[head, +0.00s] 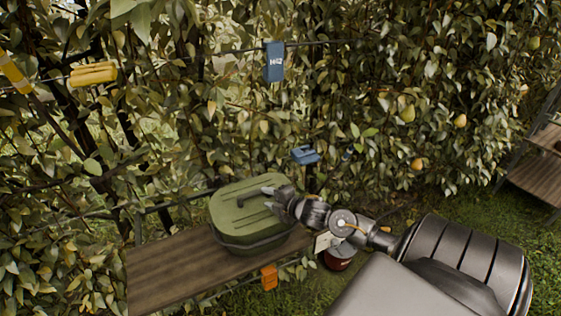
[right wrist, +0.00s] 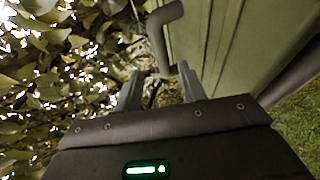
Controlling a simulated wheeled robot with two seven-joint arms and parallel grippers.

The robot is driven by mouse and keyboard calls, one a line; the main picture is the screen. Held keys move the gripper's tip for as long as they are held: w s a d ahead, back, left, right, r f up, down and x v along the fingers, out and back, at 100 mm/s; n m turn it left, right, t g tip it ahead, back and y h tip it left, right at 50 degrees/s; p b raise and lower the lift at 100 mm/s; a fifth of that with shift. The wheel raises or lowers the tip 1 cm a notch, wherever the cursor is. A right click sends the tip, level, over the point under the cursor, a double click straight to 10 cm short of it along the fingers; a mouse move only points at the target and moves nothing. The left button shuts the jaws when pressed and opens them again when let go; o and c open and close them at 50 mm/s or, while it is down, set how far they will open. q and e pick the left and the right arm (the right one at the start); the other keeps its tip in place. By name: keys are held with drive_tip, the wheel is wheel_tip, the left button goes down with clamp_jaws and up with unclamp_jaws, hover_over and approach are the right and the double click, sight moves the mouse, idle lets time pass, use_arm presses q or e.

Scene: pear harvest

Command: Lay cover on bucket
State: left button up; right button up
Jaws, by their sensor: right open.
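The green ribbed cover (head: 232,211) lies over the top of the green bucket (head: 240,238) on a wooden bench. Whether it is fully seated on the rim I cannot tell. A dark handle (head: 246,198) stands on the cover. My right gripper (head: 267,198) is at the cover's right part, with its fingers pointing to the handle. In the right wrist view the gripper (right wrist: 160,82) is open, and the bent grey handle (right wrist: 166,35) shows just beyond its fingertips. The ribbed green cover (right wrist: 225,45) fills the upper right there. My left gripper is not in view.
The wooden bench (head: 165,275) has free room left of the bucket. An orange tag (head: 269,277) hangs at its front edge. A dark red pot (head: 338,259) stands behind my right arm. A leafy pear hedge with blue boxes (head: 274,62) rises behind. A wooden shelf (head: 535,175) stands far right.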

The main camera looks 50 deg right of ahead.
drive_tip(key=v, duration=0.5)
drive_tip(key=shift+s+r+b, duration=0.15)
drive_tip(key=shift+s+b, duration=0.2)
drive_tip(key=s+a+f+m+g, duration=0.55)
drive_tip(key=s+a+m, duration=0.25)
drive_tip(key=s+a, duration=0.35)
drive_tip(key=s+a+f+m+g, duration=0.5)
drive_tip(key=s+a+f+m, duration=0.2)
drive_tip(key=s+a, duration=0.4)
wheel_tip(320, 180, down, 27)
drive_tip(key=s+d+g+b, duration=0.1)
drive_tip(key=s+g+b, duration=0.1)
drive_tip(key=b, duration=0.1)
drive_tip(key=s+d+f+b, duration=0.1)
drive_tip(key=s+f, duration=0.7)
drive_tip(key=f, duration=0.1)
drive_tip(key=s+d+f, duration=0.2)
drive_tip(key=s+f, duration=0.7)
drive_tip(key=shift+d+f+g+b, duration=0.25)
drive_tip(key=shift+f+g+b, duration=0.1)
drive_tip(key=shift+f+b, duration=0.05)
